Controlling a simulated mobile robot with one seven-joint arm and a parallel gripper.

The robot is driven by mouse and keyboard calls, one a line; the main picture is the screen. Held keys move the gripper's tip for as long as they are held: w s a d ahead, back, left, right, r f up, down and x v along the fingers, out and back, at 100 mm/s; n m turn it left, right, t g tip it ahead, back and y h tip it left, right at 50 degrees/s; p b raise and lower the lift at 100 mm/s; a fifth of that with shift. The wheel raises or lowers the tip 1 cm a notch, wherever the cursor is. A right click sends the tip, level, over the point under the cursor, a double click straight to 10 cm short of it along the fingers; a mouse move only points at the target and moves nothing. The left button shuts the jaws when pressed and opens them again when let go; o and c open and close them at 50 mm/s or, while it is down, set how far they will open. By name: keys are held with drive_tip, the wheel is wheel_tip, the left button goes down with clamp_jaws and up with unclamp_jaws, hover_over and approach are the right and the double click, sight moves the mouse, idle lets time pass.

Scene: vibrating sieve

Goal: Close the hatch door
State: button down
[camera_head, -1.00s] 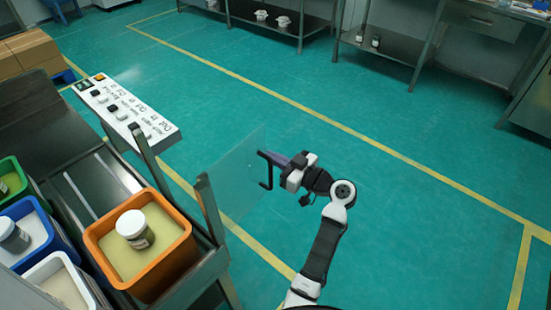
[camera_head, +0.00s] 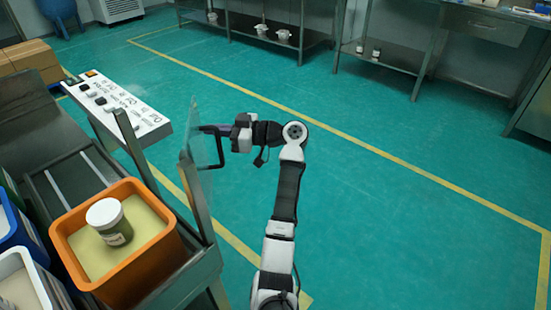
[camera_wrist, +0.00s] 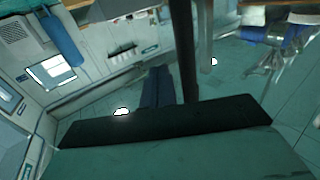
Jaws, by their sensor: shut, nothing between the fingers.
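The hatch door (camera_head: 203,165) is a clear panel with a black handle (camera_head: 220,150), at the right end of the metal machine in the head view. It stands ajar, swung out to the right of its frame post (camera_head: 192,185). My gripper (camera_head: 212,130) is at the handle by the door's upper part. Its fingers are shut with nothing between them; whether they touch the handle or panel I cannot tell. In the wrist view the dark fingers (camera_wrist: 158,88) show close together. A wide black bar crosses below them.
An orange bin (camera_head: 165,255) with a lidded jar (camera_head: 110,222) stands at the machine's front, beside blue and white bins. A white control panel (camera_head: 118,105) is behind the door. The green floor to the right is clear. Metal tables (camera_head: 400,62) stand at the back.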

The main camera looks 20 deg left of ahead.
drive_tip(key=s+a+n+g+h+b, duration=0.1)
drive_tip(key=s+a+n+g+b, duration=0.1)
drive_tip(key=s+a+b, duration=0.3)
drive_tip(key=shift+s+a+g, duration=0.7)
drive_tip(key=shift+s+a, duration=0.9)
drive_tip(key=shift+a, duration=1.1)
